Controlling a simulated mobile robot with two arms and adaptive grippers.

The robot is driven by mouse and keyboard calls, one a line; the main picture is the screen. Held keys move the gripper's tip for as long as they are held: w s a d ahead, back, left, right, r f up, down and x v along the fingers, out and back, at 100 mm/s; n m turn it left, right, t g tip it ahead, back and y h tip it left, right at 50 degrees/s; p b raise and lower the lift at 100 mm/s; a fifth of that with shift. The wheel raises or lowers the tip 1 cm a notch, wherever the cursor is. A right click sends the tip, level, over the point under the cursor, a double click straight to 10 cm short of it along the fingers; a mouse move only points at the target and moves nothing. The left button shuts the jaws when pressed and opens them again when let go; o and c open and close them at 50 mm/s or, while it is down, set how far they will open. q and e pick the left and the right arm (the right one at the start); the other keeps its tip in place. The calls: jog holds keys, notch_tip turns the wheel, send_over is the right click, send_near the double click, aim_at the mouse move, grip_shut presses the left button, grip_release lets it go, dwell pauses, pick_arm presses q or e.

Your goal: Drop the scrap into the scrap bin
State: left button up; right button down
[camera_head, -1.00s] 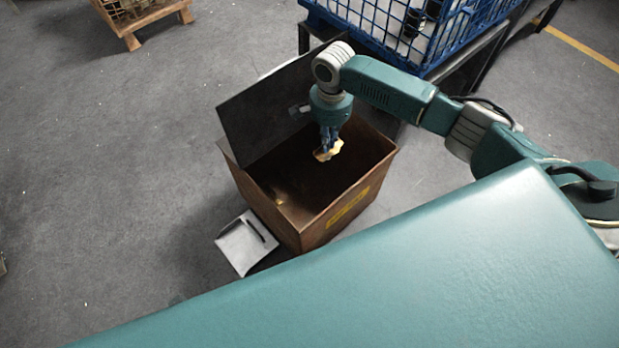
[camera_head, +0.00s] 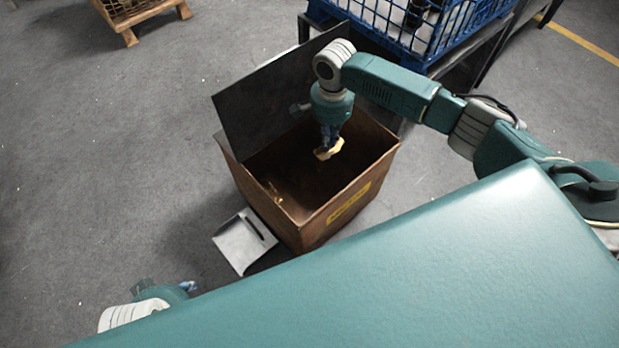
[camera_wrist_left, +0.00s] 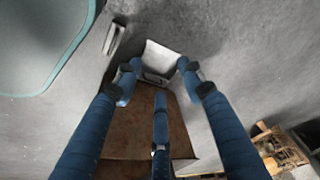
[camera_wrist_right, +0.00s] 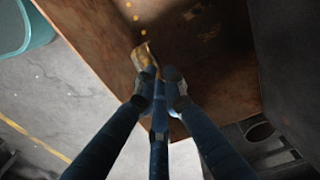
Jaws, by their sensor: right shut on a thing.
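The scrap bin (camera_head: 312,236) is a rusty brown open box with a yellow label, in the middle of the head view. Its dark lid (camera_head: 262,108) stands raised at the back left. My right gripper (camera_head: 328,143) is shut on the scrap (camera_head: 330,152), a small tan, irregular piece, and holds it over the bin's opening. The right wrist view shows the scrap (camera_wrist_right: 146,60) at the fingertips above the bin's inside. My left gripper (camera_head: 188,287) is partly hidden behind my own body at lower left. In the left wrist view its fingers (camera_wrist_left: 155,75) are spread and empty.
A grey dustpan-like tray (camera_head: 243,241) lies against the bin's left side. A blue wire crate (camera_head: 450,35) stands on a dark stand behind the bin. A wooden pallet crate (camera_head: 133,22) is at upper left. The floor on the left is clear.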

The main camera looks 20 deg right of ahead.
notch_tip(320, 180, down, 3)
jog(key=b, duration=0.3)
jog(key=shift+r, duration=0.2)
jog(key=shift+f+b, duration=0.3)
jog(key=shift+b, duration=0.05)
pick_arm(q)
jog(key=w+r, duration=0.1)
jog(key=r+t, duration=0.1)
jog(key=r, duration=0.1)
jog(key=w+r+t, duration=0.1)
jog(key=shift+w+d+r, duration=0.15)
jog(key=shift+w+d, duration=0.2)
jog(key=shift+d, duration=0.05)
pick_arm(e)
jog(key=c, duration=1.8)
grip_release()
jog(key=shift+o, duration=0.2)
jog(key=shift+r, duration=0.1)
notch_tip(320, 180, up, 12)
